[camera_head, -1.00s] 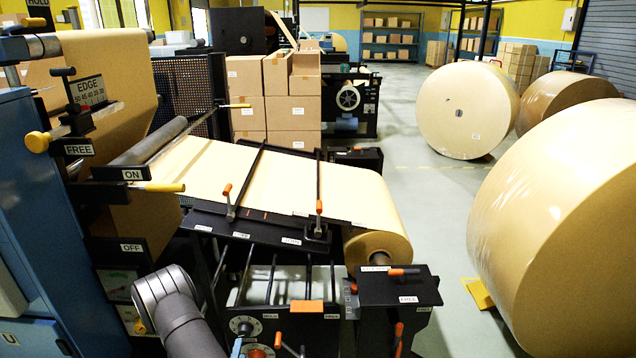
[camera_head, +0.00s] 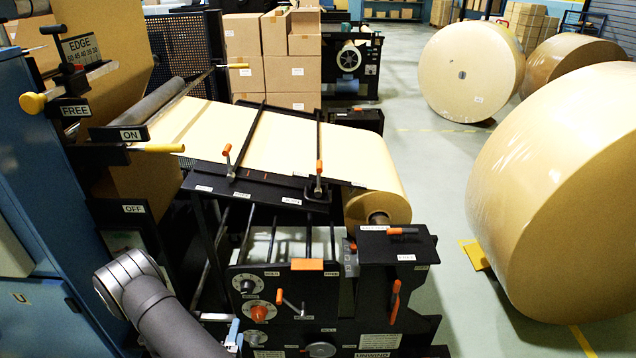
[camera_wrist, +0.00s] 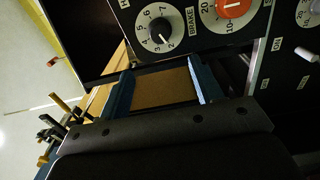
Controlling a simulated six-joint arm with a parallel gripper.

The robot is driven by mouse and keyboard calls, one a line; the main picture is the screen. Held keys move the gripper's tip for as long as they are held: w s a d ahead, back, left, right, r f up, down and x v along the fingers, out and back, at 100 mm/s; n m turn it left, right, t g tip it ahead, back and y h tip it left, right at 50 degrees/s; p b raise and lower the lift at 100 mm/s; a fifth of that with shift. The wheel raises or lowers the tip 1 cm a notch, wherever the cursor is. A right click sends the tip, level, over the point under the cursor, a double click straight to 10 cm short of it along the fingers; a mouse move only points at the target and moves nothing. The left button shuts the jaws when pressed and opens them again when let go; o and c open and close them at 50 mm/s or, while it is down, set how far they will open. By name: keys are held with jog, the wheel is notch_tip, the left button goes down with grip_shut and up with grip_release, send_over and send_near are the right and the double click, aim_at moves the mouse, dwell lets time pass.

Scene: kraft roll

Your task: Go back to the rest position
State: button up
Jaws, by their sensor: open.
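My gripper (camera_wrist: 160,88) shows in the wrist view with its two blue fingers apart and nothing visible between them. A brown surface shows through the gap, beyond the fingers. In the head view my grey arm is at the bottom left, and a light-blue part of my gripper (camera_head: 233,334) shows at the lower edge, left of the unwind stand's dial panel (camera_head: 300,325). The rest of the gripper is cut off or hidden there. The BRAKE dial (camera_wrist: 158,36) with a black knob and a dial with an orange knob (camera_wrist: 231,8) lie above the fingers in the wrist view.
A kraft web (camera_head: 260,145) runs over the stand from a roll (camera_head: 378,205). A blue cabinet (camera_head: 45,200) with levers stands at left. Large rolls (camera_head: 555,190) (camera_head: 470,72) stand at right, cartons (camera_head: 290,60) behind. Open floor (camera_head: 440,180) lies between.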

aim_at(246, 292)
jog(key=w, duration=1.4)
jog(key=shift+w, duration=0.4)
jog(key=shift+s+m, duration=0.15)
jog(key=shift+m, duration=0.35)
jog(key=m, duration=0.6)
jog(key=shift+m, duration=0.4)
jog(key=m, duration=0.3)
jog(key=shift+m, duration=2.2)
jog(key=n, duration=0.5)
jog(key=shift+n, duration=2.4)
